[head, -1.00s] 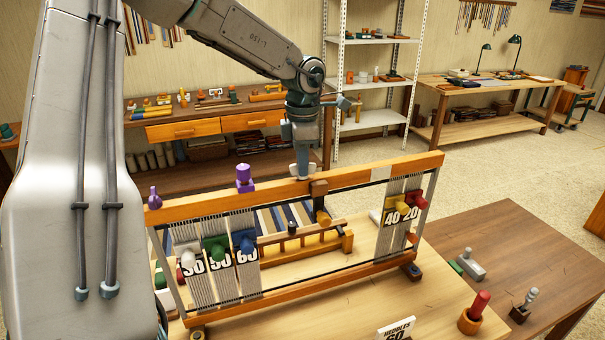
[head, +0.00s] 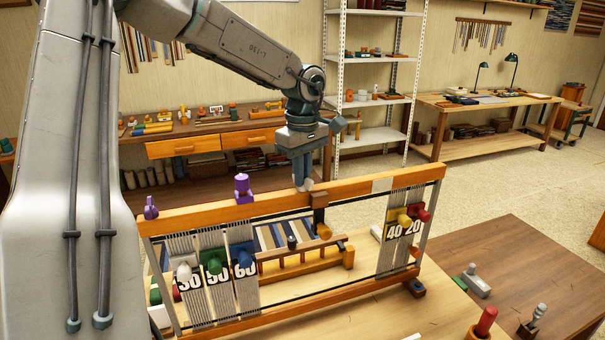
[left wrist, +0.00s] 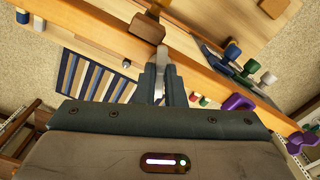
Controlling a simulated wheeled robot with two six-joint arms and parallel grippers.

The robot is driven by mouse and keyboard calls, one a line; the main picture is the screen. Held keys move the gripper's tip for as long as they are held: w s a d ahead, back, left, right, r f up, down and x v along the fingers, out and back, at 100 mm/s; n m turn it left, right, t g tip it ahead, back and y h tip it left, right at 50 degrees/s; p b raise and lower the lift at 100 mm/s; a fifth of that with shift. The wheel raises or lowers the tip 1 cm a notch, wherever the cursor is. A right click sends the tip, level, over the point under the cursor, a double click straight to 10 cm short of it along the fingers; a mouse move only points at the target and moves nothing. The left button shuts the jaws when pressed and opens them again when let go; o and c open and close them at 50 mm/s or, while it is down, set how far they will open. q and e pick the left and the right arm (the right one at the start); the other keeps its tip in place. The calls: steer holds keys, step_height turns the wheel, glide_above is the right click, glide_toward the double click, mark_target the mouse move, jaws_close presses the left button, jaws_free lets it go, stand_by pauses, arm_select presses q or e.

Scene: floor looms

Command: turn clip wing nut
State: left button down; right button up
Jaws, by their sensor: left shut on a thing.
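The loom's top wooden beam (head: 360,188) runs across the head view. A brown clip (head: 320,206) sits on it, and it also shows in the left wrist view (left wrist: 147,27). My left gripper (head: 303,186) points down at the beam just left of this clip. In the left wrist view its two fingers (left wrist: 160,85) are shut on a small pale piece (left wrist: 159,78), which looks like the wing nut. The fingers hide most of it, so its angle cannot be told. My right gripper is not in view.
Purple knobbed pieces (head: 243,188) stand on the beam's left part. Numbered heddle bundles with coloured knobs (head: 213,262) hang at left, and more (head: 404,222) at right. A brown side table (head: 530,270) holds small tools.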

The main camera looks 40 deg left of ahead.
arm_select(q)
steer(key=m, duration=0.4)
steer(key=shift+w+r, duration=0.1)
steer(key=shift+r, duration=0.05)
stand_by(0.4)
steer(key=c, duration=1.5)
jaws_free()
